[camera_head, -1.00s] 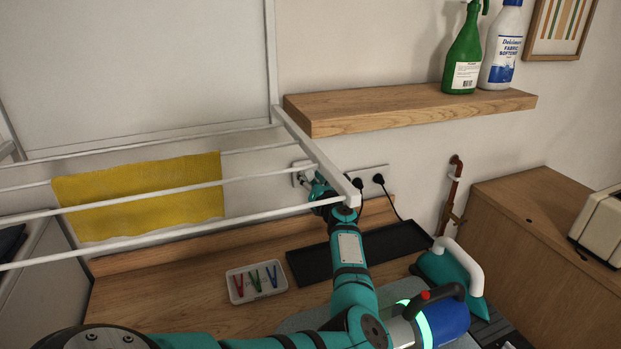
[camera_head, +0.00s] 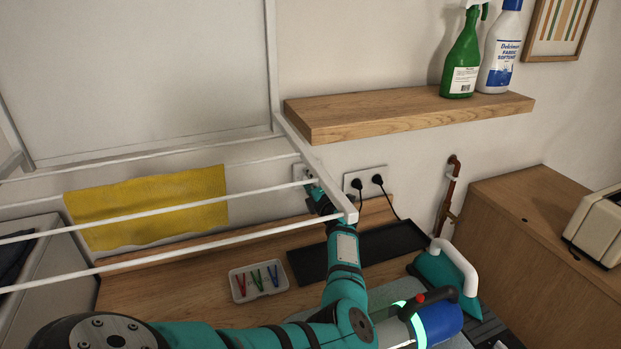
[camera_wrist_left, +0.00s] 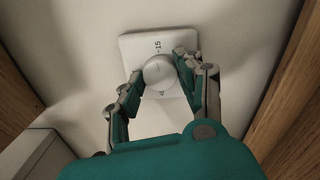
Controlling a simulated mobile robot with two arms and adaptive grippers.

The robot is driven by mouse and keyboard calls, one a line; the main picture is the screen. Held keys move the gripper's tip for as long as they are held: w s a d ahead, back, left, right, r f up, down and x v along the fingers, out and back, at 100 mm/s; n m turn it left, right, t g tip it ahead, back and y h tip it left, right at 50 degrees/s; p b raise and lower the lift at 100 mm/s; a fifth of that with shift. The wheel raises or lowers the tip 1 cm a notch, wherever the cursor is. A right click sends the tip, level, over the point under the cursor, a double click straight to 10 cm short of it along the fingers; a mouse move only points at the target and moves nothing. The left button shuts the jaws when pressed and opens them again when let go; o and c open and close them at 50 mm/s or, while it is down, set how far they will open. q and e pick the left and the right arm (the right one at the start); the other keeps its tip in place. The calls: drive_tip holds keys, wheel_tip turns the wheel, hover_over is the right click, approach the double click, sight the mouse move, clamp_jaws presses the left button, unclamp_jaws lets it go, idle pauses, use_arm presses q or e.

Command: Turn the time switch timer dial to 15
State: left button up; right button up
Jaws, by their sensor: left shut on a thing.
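The time switch is a white wall plate (camera_wrist_left: 133,47) with a round white dial (camera_wrist_left: 158,72) in the left wrist view. A printed 15 is readable on the plate above the dial; the other marks are too small or covered. My left gripper (camera_wrist_left: 160,76) is shut on the dial, with one finger on each side of it. In the head view the plate (camera_head: 300,172) is partly hidden behind the drying rack's bar and my left gripper (camera_head: 317,190). My right gripper is not in view.
A white drying rack (camera_head: 295,140) with a yellow cloth (camera_head: 150,205) stands close to my left arm. A wooden shelf (camera_head: 400,112) is above. A socket with two black plugs (camera_head: 366,182) is right of the switch. A peg tray (camera_head: 258,281) and black tray (camera_head: 375,246) lie below.

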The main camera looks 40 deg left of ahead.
use_arm(q)
drive_tip(key=shift+m+p, duration=0.35)
drive_tip(key=shift+m, duration=0.75)
